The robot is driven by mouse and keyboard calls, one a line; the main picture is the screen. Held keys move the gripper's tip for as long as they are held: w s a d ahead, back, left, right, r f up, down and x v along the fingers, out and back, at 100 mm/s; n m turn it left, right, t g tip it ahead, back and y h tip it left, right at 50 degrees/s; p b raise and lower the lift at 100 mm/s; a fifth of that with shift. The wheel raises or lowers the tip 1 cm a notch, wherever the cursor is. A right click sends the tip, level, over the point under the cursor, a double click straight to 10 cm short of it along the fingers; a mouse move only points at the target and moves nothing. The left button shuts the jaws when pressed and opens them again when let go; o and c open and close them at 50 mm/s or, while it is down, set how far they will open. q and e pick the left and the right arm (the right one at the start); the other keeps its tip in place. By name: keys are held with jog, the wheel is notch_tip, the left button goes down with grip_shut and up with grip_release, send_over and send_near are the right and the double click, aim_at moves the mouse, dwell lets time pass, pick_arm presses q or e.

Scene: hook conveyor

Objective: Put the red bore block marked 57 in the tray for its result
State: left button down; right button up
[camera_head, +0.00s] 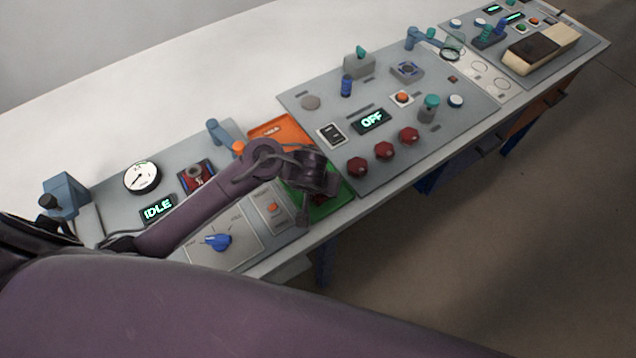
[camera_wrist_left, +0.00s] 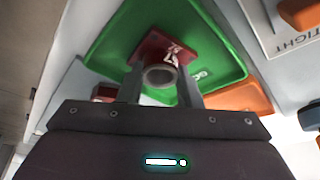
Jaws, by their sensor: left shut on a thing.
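The red bore block (camera_wrist_left: 155,47) is between the fingers of my left gripper (camera_wrist_left: 161,84) in the left wrist view. It has a round grey bore facing the camera and a pale mark that looks like 57. My left gripper is shut on it, over the green tray (camera_wrist_left: 213,48), whose pale lettering is partly hidden. I cannot tell whether the block touches the tray floor. In the head view my left gripper (camera_head: 318,186) hangs over the green tray (camera_head: 332,205) and hides the block. The orange tray (camera_head: 275,130) lies just behind the green one. My right gripper is not in view.
Left of the trays is a panel with a gauge (camera_head: 142,178), an IDLE display (camera_head: 158,208) and a blue knob (camera_head: 217,242). Right of them, a panel has red knobs (camera_head: 384,151) and an OFF display (camera_head: 371,120). The bench's front edge runs close by the green tray.

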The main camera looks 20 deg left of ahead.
pick_arm(q)
jog(key=shift+s, duration=0.1)
jog(key=c, duration=0.6)
grip_release()
jog(key=shift+o, duration=0.2)
notch_tip(320, 180, up, 7)
jog(key=p, duration=0.8)
dwell(0.3)
